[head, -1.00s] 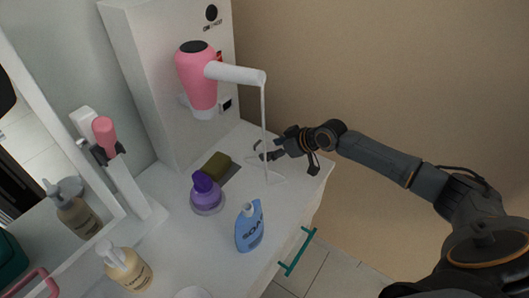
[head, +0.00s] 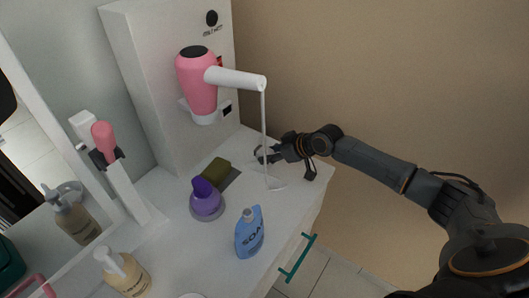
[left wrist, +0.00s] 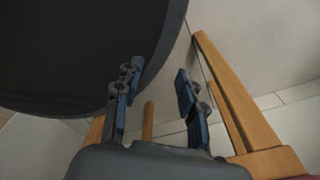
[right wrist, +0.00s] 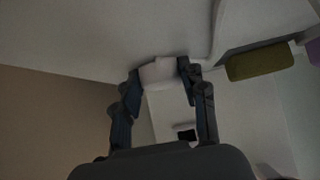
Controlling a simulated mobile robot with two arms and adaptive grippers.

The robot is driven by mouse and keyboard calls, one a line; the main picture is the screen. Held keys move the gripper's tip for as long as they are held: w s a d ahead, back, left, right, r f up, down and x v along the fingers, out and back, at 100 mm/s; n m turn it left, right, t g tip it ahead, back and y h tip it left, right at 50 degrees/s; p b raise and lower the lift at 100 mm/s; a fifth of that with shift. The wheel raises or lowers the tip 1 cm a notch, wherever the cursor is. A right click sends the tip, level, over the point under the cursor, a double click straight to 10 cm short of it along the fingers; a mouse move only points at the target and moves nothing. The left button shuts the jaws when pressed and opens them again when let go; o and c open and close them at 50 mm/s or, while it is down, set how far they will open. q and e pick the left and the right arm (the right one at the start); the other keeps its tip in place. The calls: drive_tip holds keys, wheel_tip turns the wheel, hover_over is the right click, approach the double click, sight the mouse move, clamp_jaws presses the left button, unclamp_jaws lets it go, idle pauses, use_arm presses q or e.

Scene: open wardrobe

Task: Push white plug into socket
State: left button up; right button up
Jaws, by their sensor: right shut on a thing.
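The white plug (right wrist: 160,72) is between the fingertips of my right gripper (right wrist: 160,76) in the right wrist view. My right gripper (head: 264,154) is shut on it, low over the right end of the white counter (head: 165,240). The plug is too small to make out in the head view. The socket looks to be the dark square (head: 227,110) low on the white cabinet's front; it also shows in the right wrist view (right wrist: 186,134). The plug is apart from it. My left gripper (left wrist: 158,88) is open and empty, and is outside the head view.
A pink hair dryer (head: 199,80) hangs on the white cabinet (head: 150,70), its white cord (head: 264,125) dropping to the counter near my right gripper.

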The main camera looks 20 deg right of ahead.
sight(259, 149)
drive_tip(key=shift+r+p, duration=2.9)
drive_tip(key=shift+r, duration=0.5)
drive_tip(key=shift+r+p, duration=0.15)
drive_tip(key=shift+p, duration=0.15)
drive_tip(key=w+r+p, duration=0.1)
drive_tip(key=w+a+r+p, duration=0.2)
drive_tip(key=r, duration=0.1)
drive_tip(key=shift+a+r, duration=0.1)
drive_tip(key=shift+a, duration=0.05)
drive_tip(key=shift+w, duration=0.1)
drive_tip(key=shift+w+a+b, duration=0.3)
drive_tip(key=shift+w+a, duration=0.1)
drive_tip(key=shift+w, duration=0.25)
drive_tip(key=shift+w+a+b, duration=0.25)
drive_tip(key=shift+w+a, duration=0.15)
drive_tip(key=shift+w, duration=0.3)
drive_tip(key=shift+w+a+b, duration=0.3)
drive_tip(key=shift+w+a, duration=0.1)
drive_tip(key=shift+w, duration=0.25)
drive_tip(key=shift+p, duration=0.45)
